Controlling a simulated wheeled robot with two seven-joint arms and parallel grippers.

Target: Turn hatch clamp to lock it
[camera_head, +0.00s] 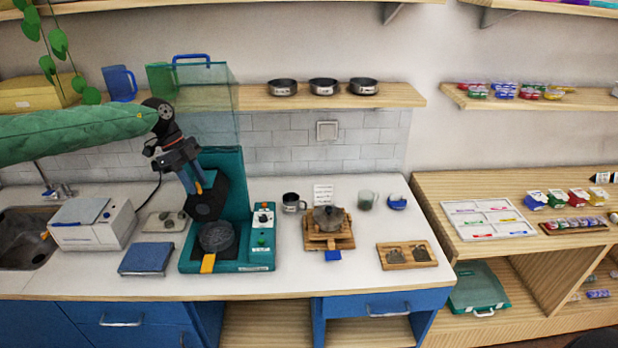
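A teal press machine (258,255) stands on the counter, left of the middle. Its see-through green hatch (212,95) with a blue handle (192,58) appears raised above it. A black press head (208,200) is over a dark round mould (217,236) in the base. A yellow tab (208,263) sticks out at the base's front; I cannot tell whether it is the clamp. My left gripper (195,187) points down at the press head's upper left, close to it. Whether it touches, and whether its fingers are apart, is unclear. My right gripper is not in view.
A white box (92,222) and a blue flat block (146,259) stand left of the press. Right of it are a mug (292,203), a wooden jig (329,241) and a wooden tray (407,255). A wall shelf (405,95) runs behind. Front counter space is clear.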

